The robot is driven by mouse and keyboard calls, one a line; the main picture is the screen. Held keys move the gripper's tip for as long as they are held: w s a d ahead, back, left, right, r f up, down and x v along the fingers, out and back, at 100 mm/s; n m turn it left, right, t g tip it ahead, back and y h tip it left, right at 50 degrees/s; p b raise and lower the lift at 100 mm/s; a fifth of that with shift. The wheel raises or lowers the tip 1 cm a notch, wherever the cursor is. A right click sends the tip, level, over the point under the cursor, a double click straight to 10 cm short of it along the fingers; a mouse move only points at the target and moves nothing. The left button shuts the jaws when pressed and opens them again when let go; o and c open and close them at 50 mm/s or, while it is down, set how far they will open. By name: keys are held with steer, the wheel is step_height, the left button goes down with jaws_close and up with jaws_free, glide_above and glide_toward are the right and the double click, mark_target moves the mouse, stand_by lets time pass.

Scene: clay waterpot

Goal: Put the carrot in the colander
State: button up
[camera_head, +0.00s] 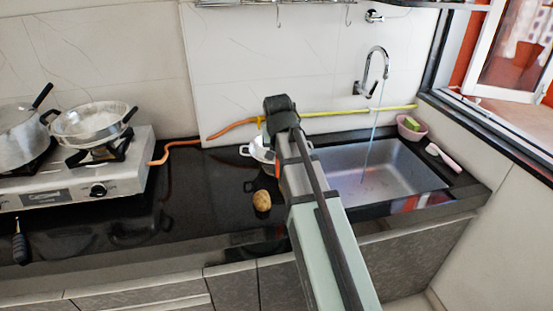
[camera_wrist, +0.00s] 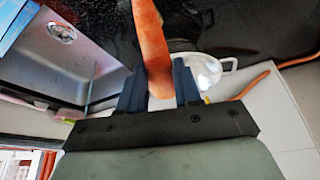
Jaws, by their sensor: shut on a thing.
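An orange carrot (camera_wrist: 151,45) is held between the two dark fingers of my gripper (camera_wrist: 157,85) in the wrist view. Its far end runs out of the top of that view. In the head view my gripper (camera_head: 280,110) is above the counter left of the sink, and my own arm hides most of the carrot. A white, two-handled vessel, apparently the colander (camera_head: 257,152), stands on the counter behind my arm and is partly hidden. It also shows in the wrist view, where the white colander (camera_wrist: 228,64) lies right of the carrot and partly behind a finger. The carrot appears outside it.
A potato (camera_head: 262,201) lies on the dark counter (camera_head: 205,205). The sink (camera_head: 405,175) has running water. An orange-yellow hose (camera_head: 235,126) runs along the wall. A stove (camera_head: 80,180) with pans stands left. A pink bowl (camera_head: 411,132) is beyond the sink.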

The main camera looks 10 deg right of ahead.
steer(key=w+d+f+n+y, duration=0.1)
steer(key=w+d+n, duration=0.15)
steer(key=w, duration=0.65)
steer(key=w+d+f+n, duration=0.1)
steer(key=w+d, duration=0.2)
steer(key=w, duration=0.5)
steer(key=x, duration=0.2)
steer(key=s+x, duration=0.1)
steer(key=x, duration=0.2)
steer(key=shift+w+a+f, duration=0.1)
steer(key=shift+a+f, duration=0.15)
steer(key=shift+f, duration=0.25)
steer(key=o, duration=1.1)
steer(key=v, duration=1.3)
steer(key=shift+s+d+r, duration=0.2)
steer(key=shift+d+r, duration=0.05)
steer(key=shift+r, duration=0.1)
